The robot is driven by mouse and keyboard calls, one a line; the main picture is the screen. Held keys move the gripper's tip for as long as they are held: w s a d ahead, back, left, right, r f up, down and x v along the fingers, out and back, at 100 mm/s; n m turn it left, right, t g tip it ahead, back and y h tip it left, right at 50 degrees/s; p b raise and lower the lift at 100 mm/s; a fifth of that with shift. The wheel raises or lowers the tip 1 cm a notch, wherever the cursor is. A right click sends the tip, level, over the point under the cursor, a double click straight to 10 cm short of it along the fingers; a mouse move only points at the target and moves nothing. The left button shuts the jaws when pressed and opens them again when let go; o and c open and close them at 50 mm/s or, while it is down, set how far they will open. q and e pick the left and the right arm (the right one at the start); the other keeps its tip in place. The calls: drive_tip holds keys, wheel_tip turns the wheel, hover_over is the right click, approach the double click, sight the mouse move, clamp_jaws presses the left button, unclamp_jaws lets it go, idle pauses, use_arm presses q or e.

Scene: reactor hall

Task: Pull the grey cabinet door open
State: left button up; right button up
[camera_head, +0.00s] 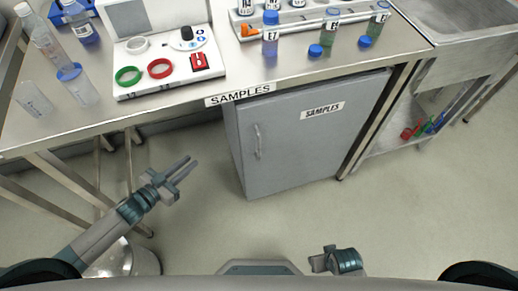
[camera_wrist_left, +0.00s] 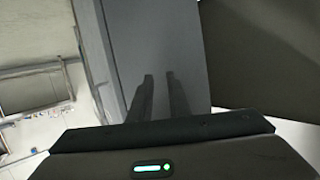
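The grey cabinet door (camera_head: 295,150) is under the steel bench and looks shut. It has a "SAMPLES" label near its top right and a vertical bar handle (camera_head: 258,141) near its left edge. My left gripper (camera_head: 192,161) is open and empty, left of the cabinet and apart from the handle. In the left wrist view its two fingers (camera_wrist_left: 160,78) are apart with nothing between them. A grey panel (camera_wrist_left: 155,35), which seems to be the cabinet, lies beyond them; no handle is clear there. My right gripper (camera_head: 320,262) shows only in part at the bottom; its fingers are unclear.
The steel bench (camera_head: 240,98) above holds a white tray (camera_head: 125,93) with rings, plus bottles and vials. Bench legs and a metal bin (camera_head: 130,262) are at left. A sink unit (camera_head: 460,35) is at right. The floor (camera_head: 250,225) before the cabinet is clear.

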use_arm(q)
drive_tip(key=s+d+r+m+g+h+b, duration=0.3)
drive_tip(key=d+r, duration=0.6)
drive_tip(key=r, duration=0.3)
drive_tip(key=s+m+h+b, duration=0.1)
drive_tip(key=s+h+b, duration=0.1)
drive_tip(key=s+h, duration=0.1)
drive_tip(key=shift+s+m+h, duration=0.3)
drive_tip(key=shift+h, duration=0.5)
use_arm(e)
drive_tip(key=w+v, duration=0.2)
drive_tip(key=v, duration=0.7)
drive_tip(key=shift+r+t, duration=0.2)
drive_tip(key=shift+t, duration=0.1)
use_arm(q)
drive_tip(key=shift+d, duration=0.1)
use_arm(e)
drive_tip(key=shift+w, duration=0.15)
use_arm(q)
hover_over(254, 143)
drive_tip(key=s+d, duration=0.2)
drive_tip(key=s, duration=0.1)
drive_tip(key=shift+s+a+p, duration=0.15)
drive_tip(key=shift+p, duration=0.15)
use_arm(e)
drive_tip(key=x, duration=0.3)
drive_tip(key=shift+f, duration=0.3)
use_arm(q)
clamp_jaws()
